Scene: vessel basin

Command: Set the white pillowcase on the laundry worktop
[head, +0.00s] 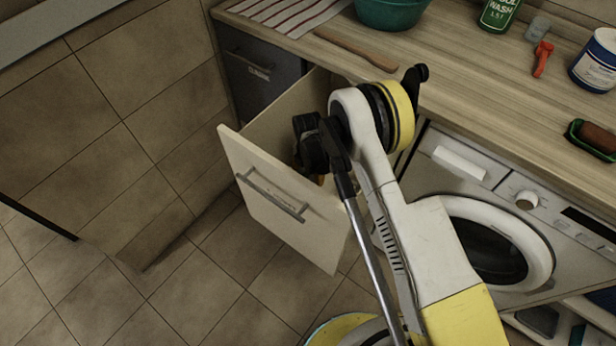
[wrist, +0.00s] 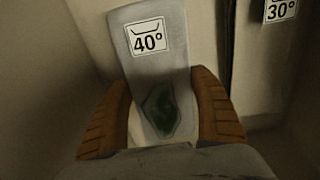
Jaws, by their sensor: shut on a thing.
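My gripper (wrist: 162,80) is shut on a flat greyish-white piece, which looks to be the white pillowcase (wrist: 150,75). It bears a 40° wash label and a dark green patch, and stands upright between the two brown fingers. In the head view my gripper (head: 319,180) is down in the open cream drawer, mostly hidden by the drawer front and my arm; the pillowcase cannot be made out there. The wooden laundry worktop (head: 465,95) runs above the drawer and the washing machine.
The pulled-out drawer (head: 275,200) has walls close around my gripper. A 30° label (wrist: 280,9) shows beside it. On the worktop are a striped cloth (head: 290,12), a teal basin (head: 390,10), a wooden stick (head: 355,48), a green bottle (head: 500,12) and a blue-white tub (head: 597,62). The worktop's middle is clear.

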